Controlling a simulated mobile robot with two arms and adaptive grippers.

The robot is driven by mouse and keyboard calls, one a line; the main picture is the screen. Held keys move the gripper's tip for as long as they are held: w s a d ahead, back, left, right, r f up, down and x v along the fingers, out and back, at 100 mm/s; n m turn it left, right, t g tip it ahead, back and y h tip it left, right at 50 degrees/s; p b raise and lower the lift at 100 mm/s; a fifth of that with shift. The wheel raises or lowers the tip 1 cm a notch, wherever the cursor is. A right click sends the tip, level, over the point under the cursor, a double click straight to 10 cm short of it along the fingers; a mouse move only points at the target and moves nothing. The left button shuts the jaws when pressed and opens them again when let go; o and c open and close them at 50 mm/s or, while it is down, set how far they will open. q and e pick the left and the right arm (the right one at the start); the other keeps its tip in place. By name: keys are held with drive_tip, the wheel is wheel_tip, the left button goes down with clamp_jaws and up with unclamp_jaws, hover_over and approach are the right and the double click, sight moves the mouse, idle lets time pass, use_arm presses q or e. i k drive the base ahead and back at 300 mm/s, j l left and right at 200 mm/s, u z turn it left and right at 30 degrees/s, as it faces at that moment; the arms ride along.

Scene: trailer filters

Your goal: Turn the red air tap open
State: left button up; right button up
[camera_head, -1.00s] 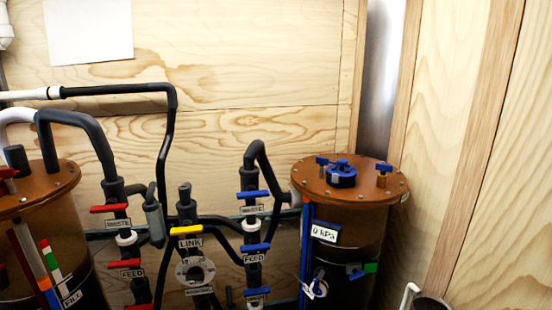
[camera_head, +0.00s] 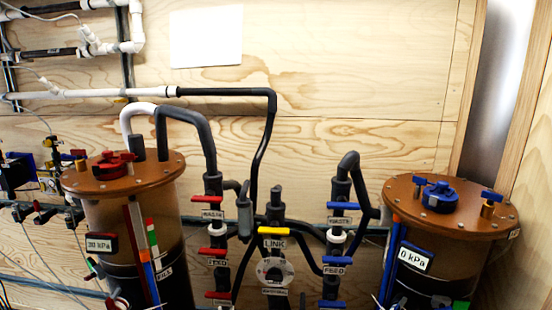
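The left filter tank has a brown lid (camera_head: 166,172) with red fittings on top. A small red tap handle (camera_head: 77,154) sits above a brass fitting (camera_head: 80,166) at the lid's left. A red cap (camera_head: 110,170) is near the lid's middle, with another small red handle (camera_head: 128,157) beside it. None of these carries a label that I can read, so I cannot tell which is the air tap or how it is set. Neither gripper is in view.
Red-handled WASTE (camera_head: 213,199) and FEED (camera_head: 212,252) valves and a yellow LINK valve (camera_head: 274,231) stand between the tanks. The right tank (camera_head: 450,215) has blue fittings and a 0 kPa display. Black pipes (camera_head: 263,140) run along the wooden wall.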

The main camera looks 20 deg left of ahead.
sight(78, 153)
drive_tip(key=u, duration=1.75)
